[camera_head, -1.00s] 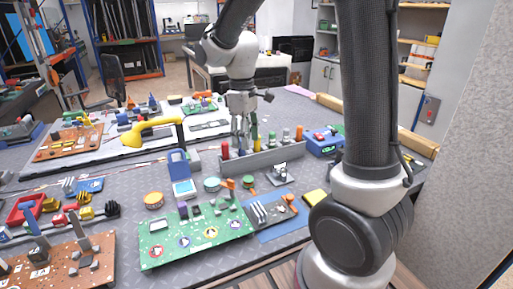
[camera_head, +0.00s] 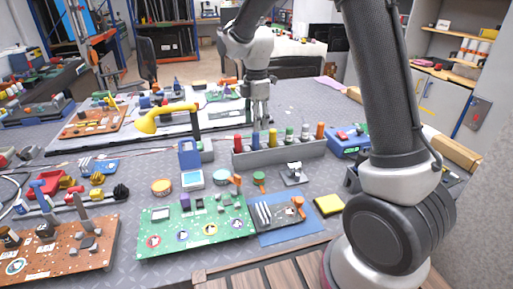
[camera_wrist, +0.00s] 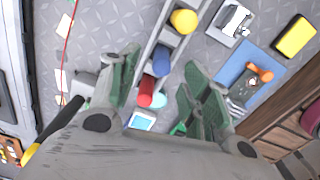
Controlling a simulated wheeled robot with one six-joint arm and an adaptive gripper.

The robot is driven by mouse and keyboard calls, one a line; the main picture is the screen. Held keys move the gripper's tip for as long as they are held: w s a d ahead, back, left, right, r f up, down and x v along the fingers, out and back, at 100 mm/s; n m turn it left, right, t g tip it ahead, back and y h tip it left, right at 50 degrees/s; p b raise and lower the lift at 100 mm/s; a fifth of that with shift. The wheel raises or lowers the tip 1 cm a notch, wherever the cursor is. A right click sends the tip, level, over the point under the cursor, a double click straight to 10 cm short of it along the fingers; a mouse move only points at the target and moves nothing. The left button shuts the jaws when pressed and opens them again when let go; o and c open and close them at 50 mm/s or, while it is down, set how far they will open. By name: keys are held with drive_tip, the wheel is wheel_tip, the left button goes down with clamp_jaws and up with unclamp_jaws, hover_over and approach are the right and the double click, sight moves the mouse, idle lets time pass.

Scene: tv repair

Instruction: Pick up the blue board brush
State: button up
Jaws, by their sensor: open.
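The blue board brush seems to be the blue handle (camera_head: 256,141) standing upright in a long grey rack (camera_head: 280,152). It stands between a red handle (camera_head: 239,143) and a yellow-orange one (camera_head: 272,140). In the wrist view the blue top (camera_wrist: 161,60) shows between my finger pads, with the red top (camera_wrist: 146,92) close beside it. My gripper (camera_head: 260,118) is open and empty, pointing down above the rack. In the wrist view its green-padded fingers (camera_wrist: 160,62) lie either side of the blue top. I cannot tell the height gap. The brush's lower part is hidden in the rack.
Green (camera_head: 288,136), white and orange (camera_head: 319,131) handles fill the rack's right side. A yellow lamp (camera_head: 165,119) and a blue meter (camera_head: 192,178) stand left. A green circuit board (camera_head: 200,228), blue mat and yellow block (camera_head: 328,204) lie in front.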

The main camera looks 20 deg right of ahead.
sight(256, 136)
drive_tip(key=f, duration=0.6)
drive_tip(key=shift+s+a+f, duration=0.2)
drive_tip(key=shift+f, duration=0.05)
clamp_jaws()
